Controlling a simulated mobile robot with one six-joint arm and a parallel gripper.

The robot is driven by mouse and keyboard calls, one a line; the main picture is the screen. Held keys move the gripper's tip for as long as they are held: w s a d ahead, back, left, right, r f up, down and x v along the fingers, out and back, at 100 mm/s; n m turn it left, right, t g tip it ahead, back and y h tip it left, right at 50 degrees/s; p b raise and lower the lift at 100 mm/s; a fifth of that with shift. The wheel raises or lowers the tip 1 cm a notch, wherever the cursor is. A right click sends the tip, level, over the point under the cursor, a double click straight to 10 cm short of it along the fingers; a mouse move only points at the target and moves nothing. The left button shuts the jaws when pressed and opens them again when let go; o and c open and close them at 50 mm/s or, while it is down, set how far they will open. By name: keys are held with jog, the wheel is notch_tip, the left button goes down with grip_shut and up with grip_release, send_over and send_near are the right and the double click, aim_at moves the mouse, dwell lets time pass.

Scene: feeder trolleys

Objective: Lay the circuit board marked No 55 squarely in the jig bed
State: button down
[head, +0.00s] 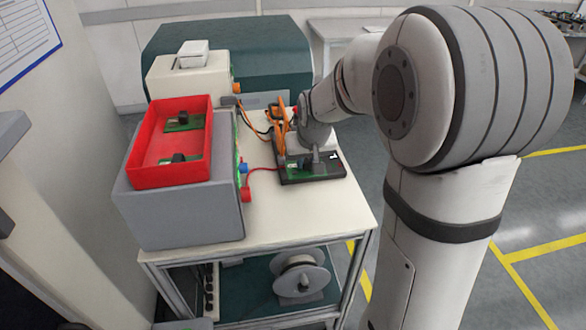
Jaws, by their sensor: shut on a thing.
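A green circuit board (324,168) with dark parts is at the black jig bed (287,181), on the right part of the trolley top. Its number is too small to read. My gripper (315,160) is directly over this board and shut on it; the fingertips are small and partly hidden by my wrist. The board lies low, at or just above the bed; I cannot tell whether it is seated or square.
A red tray (139,151) on a grey box (190,222) holds two more green boards (185,121). Orange cables (279,122) rise behind the jig, and a red cable (262,169) runs to its left. The trolley top (290,215) is clear in front.

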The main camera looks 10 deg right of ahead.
aim_at(304, 193)
jog(key=shift+s+f, duration=0.15)
jog(key=shift+f, duration=0.2)
notch_tip(304, 193, down, 9)
jog(key=shift+r, duration=0.15)
jog(key=shift+f, duration=0.2)
jog(key=c, duration=1.3)
grip_release()
